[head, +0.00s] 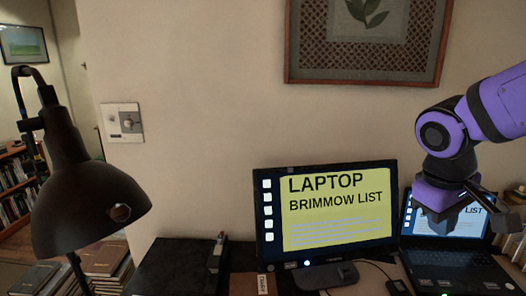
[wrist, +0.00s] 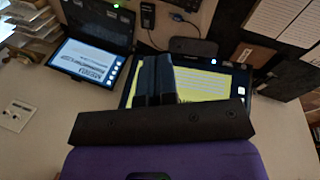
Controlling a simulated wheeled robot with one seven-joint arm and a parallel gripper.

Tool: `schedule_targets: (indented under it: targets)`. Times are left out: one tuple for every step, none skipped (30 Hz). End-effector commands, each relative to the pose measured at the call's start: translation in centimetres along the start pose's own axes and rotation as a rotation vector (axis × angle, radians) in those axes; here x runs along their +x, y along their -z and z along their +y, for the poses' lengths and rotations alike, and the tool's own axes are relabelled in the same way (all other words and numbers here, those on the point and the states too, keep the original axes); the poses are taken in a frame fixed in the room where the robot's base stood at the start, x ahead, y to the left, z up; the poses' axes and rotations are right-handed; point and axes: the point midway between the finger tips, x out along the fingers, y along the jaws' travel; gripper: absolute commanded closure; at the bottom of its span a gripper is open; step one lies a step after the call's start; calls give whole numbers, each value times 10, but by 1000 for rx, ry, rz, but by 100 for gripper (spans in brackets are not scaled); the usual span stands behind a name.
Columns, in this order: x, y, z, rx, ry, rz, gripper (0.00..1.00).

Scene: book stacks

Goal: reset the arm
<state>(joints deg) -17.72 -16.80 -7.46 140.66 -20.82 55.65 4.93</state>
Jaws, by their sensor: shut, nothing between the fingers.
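My arm (head: 493,104) is purple and black and reaches in from the right edge of the head view. My gripper (head: 440,228) points down in front of the open laptop (head: 460,260), hiding part of its screen. In the wrist view my gripper's dark fingers (wrist: 157,72) are together with nothing between them. They overlap the monitor's yellow screen (wrist: 205,112) in that view. I cannot tell how far the fingertips are from the laptop or monitor.
The monitor (head: 336,210) reads "LAPTOP BRIMMOW LIST" and stands left of the laptop. A black desk lamp (head: 85,205) is at the left, near stacked books (head: 104,258). A framed picture (head: 365,75) hangs on the wall.

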Motion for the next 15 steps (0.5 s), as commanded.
schedule_targets:
  targets:
    - [-9,-9,3,41,23,39,100]
    - [-14,-13,3,64,37,60,100]
    - [-20,-20,3,92,56,88,100]
    - [-25,-24,3,113,68,110,100]
    - [-30,-29,3,134,80,132,100]
    - [-36,-35,3,161,96,162,100]
    - [-41,-39,2,181,107,186,100]
    - [-45,-43,2,201,117,209,100]
    - [-51,-49,1,226,130,238,100]
    - [-55,-53,0,245,139,259,100]
    - [-59,-57,-1,260,146,280,100]
    - [-63,-62,-2,281,155,305,100]
    - [-67,-65,-3,294,162,323,100]
    - [-70,-68,-4,307,167,340,100]
    - [-73,-71,-5,321,173,358,100]
